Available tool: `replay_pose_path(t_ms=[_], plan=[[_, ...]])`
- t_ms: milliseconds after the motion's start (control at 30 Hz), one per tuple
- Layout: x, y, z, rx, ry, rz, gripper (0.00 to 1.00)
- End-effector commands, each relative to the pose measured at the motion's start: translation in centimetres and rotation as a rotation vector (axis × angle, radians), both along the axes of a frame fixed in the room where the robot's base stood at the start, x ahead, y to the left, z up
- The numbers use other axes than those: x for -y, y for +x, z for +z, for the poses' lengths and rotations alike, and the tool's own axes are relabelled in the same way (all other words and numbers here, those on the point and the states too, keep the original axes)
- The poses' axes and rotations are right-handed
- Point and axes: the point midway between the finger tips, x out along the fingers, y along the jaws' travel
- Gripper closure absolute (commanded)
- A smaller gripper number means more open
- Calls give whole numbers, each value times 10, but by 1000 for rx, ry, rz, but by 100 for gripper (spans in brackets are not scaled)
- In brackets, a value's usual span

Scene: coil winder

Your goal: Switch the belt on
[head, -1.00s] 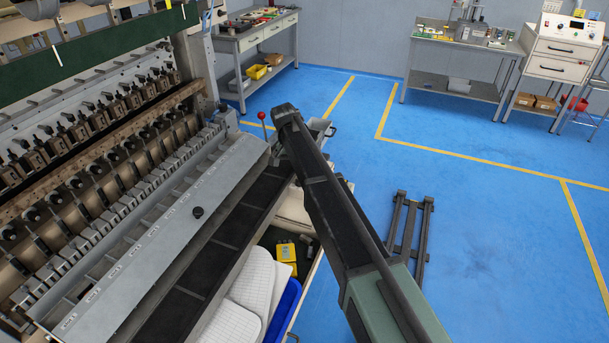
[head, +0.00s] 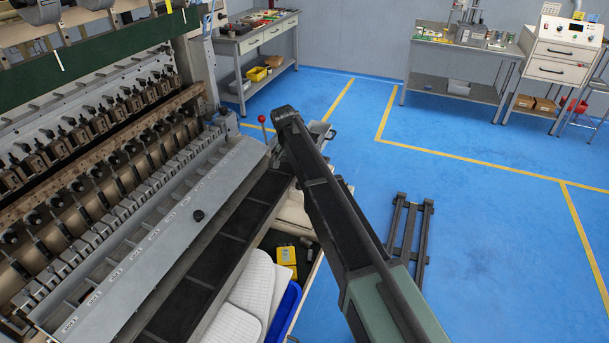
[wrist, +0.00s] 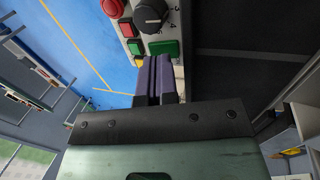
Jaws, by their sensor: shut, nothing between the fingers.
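A pale control panel (wrist: 119,27) shows at the top of the wrist view. It carries a red round button (wrist: 113,8), a black knob (wrist: 150,16) with numbers around it, a smaller red button (wrist: 127,29) and two green buttons (wrist: 135,47) (wrist: 164,47). My gripper (wrist: 154,58) is shut and empty, its fingertips close below the green buttons. I cannot tell whether they touch the panel. The dark belt (head: 228,231) runs along the machine's front in the head view. There my arm hides the gripper and the panel's face.
The coil winder (head: 110,180) fills the left. A red-knobbed lever (head: 262,119) stands near my arm's far end. Below the belt are white pads (head: 247,300), a blue bin (head: 285,308) and a yellow device (head: 287,256). The blue floor on the right is mostly free, with a dark frame (head: 409,240) on it.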

Motion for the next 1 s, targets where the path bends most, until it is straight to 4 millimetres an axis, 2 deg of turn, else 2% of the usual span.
replay_pose_path(t_ms=[33, 467, 900, 1000], plan=[[0, 0, 12, 0, 0, 0, 100], [0, 0, 55, 0, 0, 0, 100], [0, 0, 54, 0, 0, 1, 100], [-1, 0, 54, -12, 17, 77, 100]])
